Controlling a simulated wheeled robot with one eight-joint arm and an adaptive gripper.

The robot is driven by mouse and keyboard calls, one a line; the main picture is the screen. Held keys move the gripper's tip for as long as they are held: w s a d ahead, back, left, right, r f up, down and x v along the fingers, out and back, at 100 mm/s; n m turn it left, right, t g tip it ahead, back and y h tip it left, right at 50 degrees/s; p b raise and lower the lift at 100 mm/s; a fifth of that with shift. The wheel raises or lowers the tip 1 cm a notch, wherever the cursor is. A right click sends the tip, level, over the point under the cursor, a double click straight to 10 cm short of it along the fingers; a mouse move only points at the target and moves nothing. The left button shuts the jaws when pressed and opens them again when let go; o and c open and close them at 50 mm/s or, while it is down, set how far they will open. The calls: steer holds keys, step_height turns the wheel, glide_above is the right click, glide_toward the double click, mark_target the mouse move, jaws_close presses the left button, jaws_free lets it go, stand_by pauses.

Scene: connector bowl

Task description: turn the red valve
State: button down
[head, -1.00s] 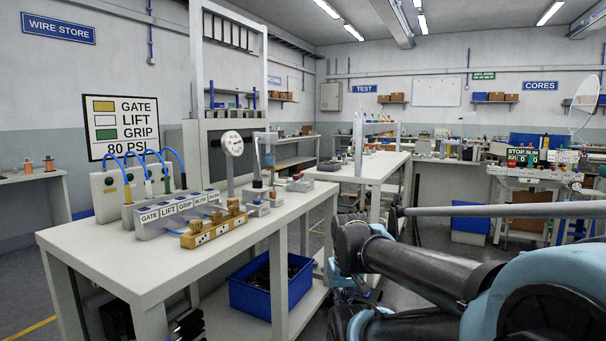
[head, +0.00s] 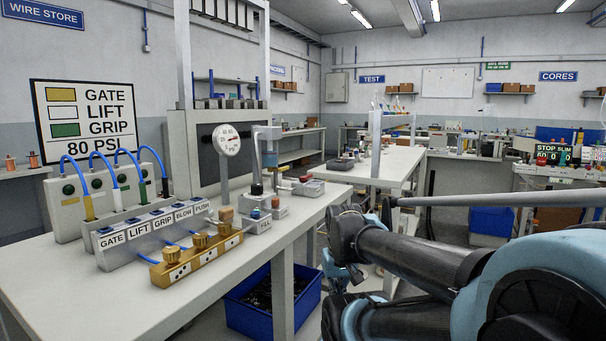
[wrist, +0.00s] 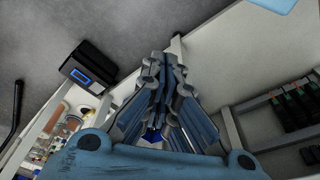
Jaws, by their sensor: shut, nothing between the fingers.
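A small red part (head: 304,179), perhaps the red valve, shows on the bench behind the regulator stand, beside a grey block; it is too small to tell its shape or setting. A round white pressure gauge (head: 226,140) stands on a post to its left. My gripper shows in the wrist view (wrist: 166,68), its blue-grey fingers together and holding nothing. It is well away from the red part, which I do not see in the wrist view. In the head view my folded arm fills the lower right.
The white bench (head: 120,300) carries a labelled switch block (head: 150,236), a brass manifold (head: 200,258) and blue hoses. A blue bin (head: 268,300) sits under it. A second bench (head: 385,170) stands behind. A sign (head: 95,122) reads 80 PSI.

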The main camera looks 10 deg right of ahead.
steer(key=shift+w, duration=0.1)
steer(key=w+a+r+n+y, duration=0.1)
steer(key=w+r+n, duration=0.2)
steer(key=w+r, duration=1.3)
steer(key=w+a+r+n, duration=0.1)
steer(key=w+r+n, duration=0.1)
steer(key=w+r, duration=1.35)
steer(key=w+r+n+y, duration=0.1)
steer(key=w+r+n, duration=0.15)
steer(key=w, duration=1.95)
steer(key=n+y, duration=0.1)
steer(key=n, duration=0.2)
glide_above(306, 177)
steer(key=w, duration=0.7)
step_height(306, 177, down, 4)
steer(key=x, duration=0.6)
steer(key=d+x, duration=0.1)
steer(key=x, duration=0.3)
steer(key=shift+s+f, duration=0.15)
steer(key=shift+f, duration=0.1)
steer(key=shift+s+d, duration=0.6)
steer(key=shift+d, duration=0.15)
